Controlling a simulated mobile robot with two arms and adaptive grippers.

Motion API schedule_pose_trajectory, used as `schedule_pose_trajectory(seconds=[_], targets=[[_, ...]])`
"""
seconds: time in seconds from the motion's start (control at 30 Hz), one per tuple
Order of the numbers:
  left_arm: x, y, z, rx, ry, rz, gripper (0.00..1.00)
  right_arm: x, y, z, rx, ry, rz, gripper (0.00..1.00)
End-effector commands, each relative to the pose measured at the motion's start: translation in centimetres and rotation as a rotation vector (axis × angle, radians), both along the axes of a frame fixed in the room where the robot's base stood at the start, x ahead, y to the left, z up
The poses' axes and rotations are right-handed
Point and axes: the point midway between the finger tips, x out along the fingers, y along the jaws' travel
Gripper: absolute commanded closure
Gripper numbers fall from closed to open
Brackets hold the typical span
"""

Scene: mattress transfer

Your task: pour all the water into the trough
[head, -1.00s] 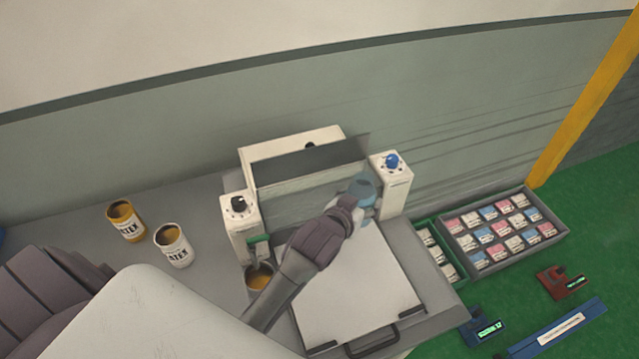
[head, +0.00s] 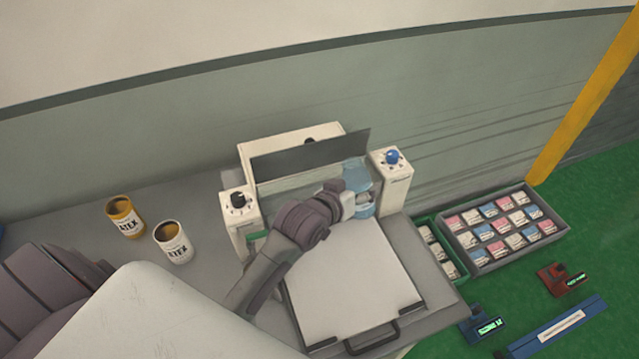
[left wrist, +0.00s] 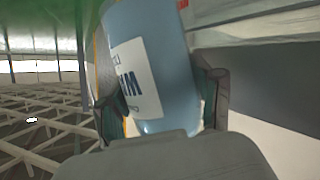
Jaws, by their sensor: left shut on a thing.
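My left gripper (head: 350,202) is shut on a translucent blue bottle (head: 357,174) beside the machine's right post. The bottle also fills the middle of the left wrist view (left wrist: 170,60), with a white label with dark letters and a finger on each side. Its exact tilt and any water level or stream cannot be told. The machine (head: 237,226) has a dark upright panel (head: 310,153) and a paler space in front of it between two posts. I cannot make out a distinct trough; the arm and bottle cover part of that space. My right gripper is not in view.
A white board (head: 350,285) with a black handle lies in front. A yellow can (head: 124,219) and a white can (head: 172,243) stand on the grey bench at left. The right post (head: 391,185) with a blue knob is close to the bottle. A tray of small packs (head: 463,262) lies at right.

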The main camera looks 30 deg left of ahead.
Motion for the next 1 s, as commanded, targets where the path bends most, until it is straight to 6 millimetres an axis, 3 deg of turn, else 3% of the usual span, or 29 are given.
schedule_pose_trajectory(seconds=[0.5,1.0], targets=[[0.2,1.2,0.2,-0.257,0.027,0.0,0.86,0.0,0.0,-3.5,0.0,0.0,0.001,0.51],[0.2,1.5,0.4,-0.33,0.038,0.0,0.86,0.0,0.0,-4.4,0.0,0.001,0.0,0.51]])
